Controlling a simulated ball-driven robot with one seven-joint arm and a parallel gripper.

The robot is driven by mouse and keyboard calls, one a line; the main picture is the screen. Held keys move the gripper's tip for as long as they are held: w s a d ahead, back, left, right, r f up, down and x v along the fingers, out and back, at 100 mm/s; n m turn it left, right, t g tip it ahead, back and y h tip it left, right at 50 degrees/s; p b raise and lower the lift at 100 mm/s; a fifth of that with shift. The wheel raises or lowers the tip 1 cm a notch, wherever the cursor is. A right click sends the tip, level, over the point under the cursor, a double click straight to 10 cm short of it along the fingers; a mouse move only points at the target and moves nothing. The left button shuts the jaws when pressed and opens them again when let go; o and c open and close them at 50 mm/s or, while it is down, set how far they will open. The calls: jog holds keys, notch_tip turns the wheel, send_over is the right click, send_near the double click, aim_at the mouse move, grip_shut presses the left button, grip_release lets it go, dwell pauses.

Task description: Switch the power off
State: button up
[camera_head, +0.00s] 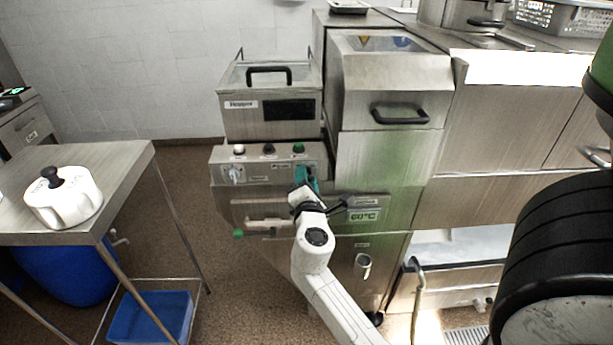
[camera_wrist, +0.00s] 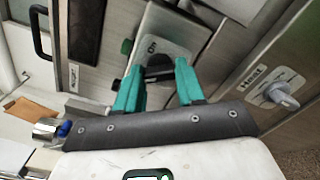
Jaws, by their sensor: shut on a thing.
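The power control is on the metal front panel (camera_head: 268,172) of the appliance. In the head view, my gripper (camera_head: 306,178) is at the panel's right end, hiding the knob. A green button (camera_head: 298,148) is just above my gripper.
A lidded tank (camera_head: 268,108) stands above the panel. A table with a white lidded pot (camera_head: 62,200) is at left. Open floor (camera_head: 175,200) lies between.

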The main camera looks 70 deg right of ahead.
jog(key=shift+n+p, duration=0.4)
jog(key=shift+n, duration=0.7)
jog(key=shift+f, duration=0.1)
jog(key=o, duration=1)
jog(key=shift+o, duration=0.2)
jog(key=shift+a, duration=0.1)
jog(key=b+v, duration=0.2)
jog(key=v, duration=0.8)
jog(key=shift+a, duration=0.35)
jog(key=shift+s, duration=0.1)
